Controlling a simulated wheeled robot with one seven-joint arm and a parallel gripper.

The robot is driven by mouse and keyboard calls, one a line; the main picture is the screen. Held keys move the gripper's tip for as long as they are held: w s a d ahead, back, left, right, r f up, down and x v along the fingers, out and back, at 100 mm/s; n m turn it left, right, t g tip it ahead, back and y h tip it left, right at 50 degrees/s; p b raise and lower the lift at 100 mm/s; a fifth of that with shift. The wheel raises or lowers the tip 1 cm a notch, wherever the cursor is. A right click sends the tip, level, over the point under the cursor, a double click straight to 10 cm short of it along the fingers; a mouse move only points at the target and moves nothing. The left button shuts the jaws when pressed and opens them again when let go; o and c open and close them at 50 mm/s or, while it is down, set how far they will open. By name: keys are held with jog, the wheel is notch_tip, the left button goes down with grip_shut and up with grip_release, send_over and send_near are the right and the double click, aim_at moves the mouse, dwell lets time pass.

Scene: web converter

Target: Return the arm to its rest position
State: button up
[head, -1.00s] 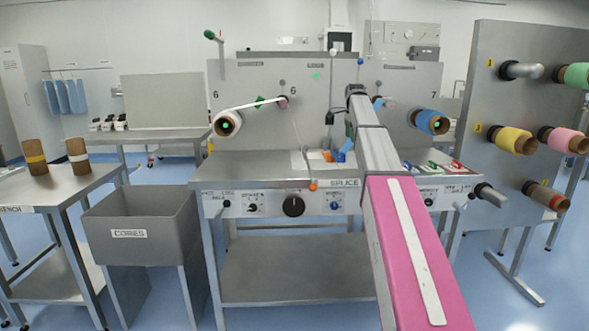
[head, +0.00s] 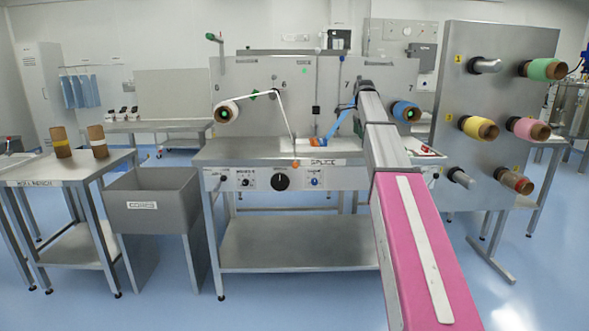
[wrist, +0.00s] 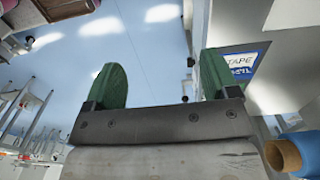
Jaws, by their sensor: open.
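My arm, pink and grey, reaches forward over the splice bench (head: 300,255) in the head view, where its far end hides part of the bench's right side. My gripper (wrist: 163,85) shows in the wrist view with two green fingers wide apart and nothing between them. Pale floor or wall fills the background behind the fingers. A blue roll on a brown core (wrist: 290,155) is at the lower right of the wrist view, apart from the fingers. In the head view my gripper's fingers cannot be made out.
A white roll (head: 228,112) and a blue roll (head: 405,111) hang on the machine panel. A rack (head: 500,80) with coloured rolls stands at the right. A grey bin (head: 160,185) and a side table (head: 60,170) with two brown cores stand at the left. Open floor lies in front.

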jog(key=s+a+f+n, duration=0.25)
jog(key=s+f, duration=0.25)
jog(key=f, duration=0.4)
jog(key=s+a+f+n, duration=0.1)
jog(key=s+f+n, duration=0.3)
jog(key=f, duration=0.6)
jog(key=s+a+f+n, duration=0.1)
jog(key=s+f+n, duration=0.1)
jog(key=s+f, duration=0.55)
jog(key=s+a+f+n, duration=0.2)
jog(key=s+f+n, duration=0.2)
jog(key=s+f, duration=0.6)
jog(key=s+a+f+n, duration=0.2)
jog(key=s+f+n, duration=0.3)
jog(key=s+f, duration=0.5)
jog(key=s, duration=0.2)
jog(key=shift+s+f, duration=0.3)
